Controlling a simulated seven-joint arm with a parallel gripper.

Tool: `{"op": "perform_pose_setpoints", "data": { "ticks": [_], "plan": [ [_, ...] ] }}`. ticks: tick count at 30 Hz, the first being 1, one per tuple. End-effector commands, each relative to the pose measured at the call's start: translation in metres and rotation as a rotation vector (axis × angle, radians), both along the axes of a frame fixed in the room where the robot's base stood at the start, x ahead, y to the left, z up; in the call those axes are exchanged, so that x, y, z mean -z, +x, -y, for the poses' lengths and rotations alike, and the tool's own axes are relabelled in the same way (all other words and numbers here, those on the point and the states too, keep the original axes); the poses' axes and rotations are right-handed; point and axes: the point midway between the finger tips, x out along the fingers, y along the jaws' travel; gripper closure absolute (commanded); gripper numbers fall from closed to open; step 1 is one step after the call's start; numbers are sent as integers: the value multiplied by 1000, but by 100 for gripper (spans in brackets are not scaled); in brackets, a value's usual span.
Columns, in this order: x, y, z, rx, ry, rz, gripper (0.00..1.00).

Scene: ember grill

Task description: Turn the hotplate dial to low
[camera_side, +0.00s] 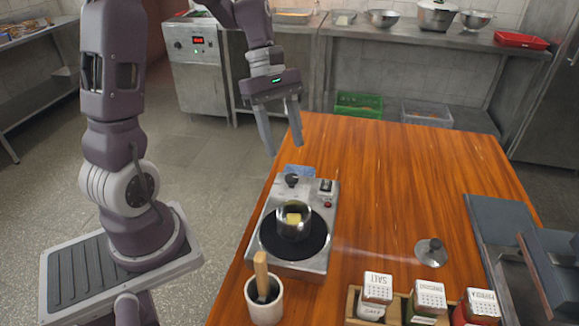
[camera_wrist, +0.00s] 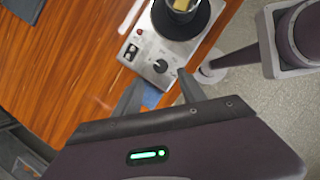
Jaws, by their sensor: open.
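The hotplate (camera_side: 314,261) is a silver box with a round black plate on the wooden table. Its black dial (camera_side: 292,180) is on the panel at its far end, and the dial also shows in the wrist view (camera_wrist: 160,66). The dial's markings are too small to read. A metal pot (camera_side: 293,222) with a yellow piece inside stands on the black plate. My gripper (camera_side: 281,134) is open and empty above the dial end of the hotplate. In the wrist view its fingers (camera_wrist: 159,88) point toward the dial, apart from it.
A rocker switch and red light (camera_side: 327,190) sit beside the dial. A white crock with a wooden-handled tool (camera_side: 265,304) stands at the near end. A lid (camera_side: 431,252) and a wooden rack of shakers (camera_side: 396,308) are to the right. The table's far middle is clear.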

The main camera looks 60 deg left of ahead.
Motion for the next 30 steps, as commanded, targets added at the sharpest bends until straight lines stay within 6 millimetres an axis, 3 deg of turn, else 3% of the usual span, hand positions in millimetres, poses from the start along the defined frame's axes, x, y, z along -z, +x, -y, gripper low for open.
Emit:
{"op": "perform_pose_setpoints", "data": {
  "ticks": [9,19,26,30],
  "plan": [
    [52,-1,22,5,-1,-2,52],
    [59,-1,25,7,3,2,52],
    [59,-1,25,8,3,2,97],
    [59,-1,25,8,3,2,100]
  ]
}}
